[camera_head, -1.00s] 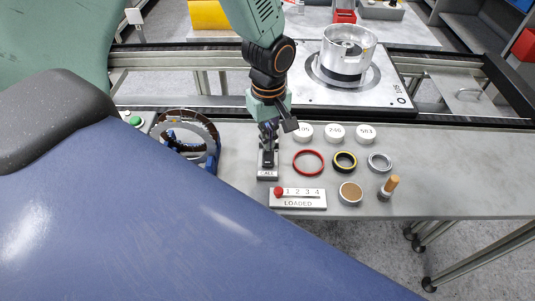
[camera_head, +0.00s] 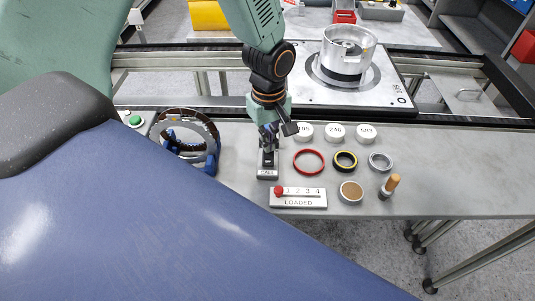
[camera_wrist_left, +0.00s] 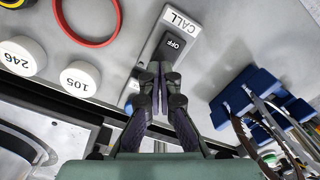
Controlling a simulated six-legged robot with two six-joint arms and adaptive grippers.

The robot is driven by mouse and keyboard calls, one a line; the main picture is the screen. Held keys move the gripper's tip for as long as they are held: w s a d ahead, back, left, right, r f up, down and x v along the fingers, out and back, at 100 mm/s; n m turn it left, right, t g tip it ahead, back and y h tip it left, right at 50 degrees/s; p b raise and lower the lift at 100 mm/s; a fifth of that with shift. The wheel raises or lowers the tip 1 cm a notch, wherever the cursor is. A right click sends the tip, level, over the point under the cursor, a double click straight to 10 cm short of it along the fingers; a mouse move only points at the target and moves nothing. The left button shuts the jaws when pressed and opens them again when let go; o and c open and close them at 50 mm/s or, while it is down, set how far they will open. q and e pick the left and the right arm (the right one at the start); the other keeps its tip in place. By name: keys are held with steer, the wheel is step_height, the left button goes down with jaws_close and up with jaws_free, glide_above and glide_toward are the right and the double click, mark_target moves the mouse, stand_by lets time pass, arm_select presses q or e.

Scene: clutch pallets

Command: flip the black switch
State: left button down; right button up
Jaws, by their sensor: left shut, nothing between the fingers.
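The black switch (camera_head: 267,159) sits on a small grey plate labelled CALL, on the grey bench. In the left wrist view the black switch (camera_wrist_left: 172,44) shows the word OFF on its face. My left gripper (camera_head: 268,146) is shut and empty, with its fingertips at the end of the switch away from the CALL label. In the left wrist view my left gripper (camera_wrist_left: 161,76) partly covers that end. I cannot tell whether the fingertips touch the switch. My right gripper is not in view.
A dark ring in a blue holder (camera_head: 212,160) stands left of the switch. White numbered caps (camera_head: 303,132) and a red ring (camera_head: 309,161) lie to the right. A LOADED slider plate (camera_head: 298,198) is in front.

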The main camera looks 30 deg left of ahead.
arm_select(q)
steer(key=shift+w+f, duration=0.15)
steer(key=shift+f, duration=0.05)
steer(key=shift+s+f, duration=0.1)
steer(key=shift+s, duration=0.1)
steer(key=shift+w+f, duration=0.1)
step_height(320, 180, up, 7)
steer(key=p, duration=0.6)
steer(key=shift+p, duration=0.3)
stand_by(0.6)
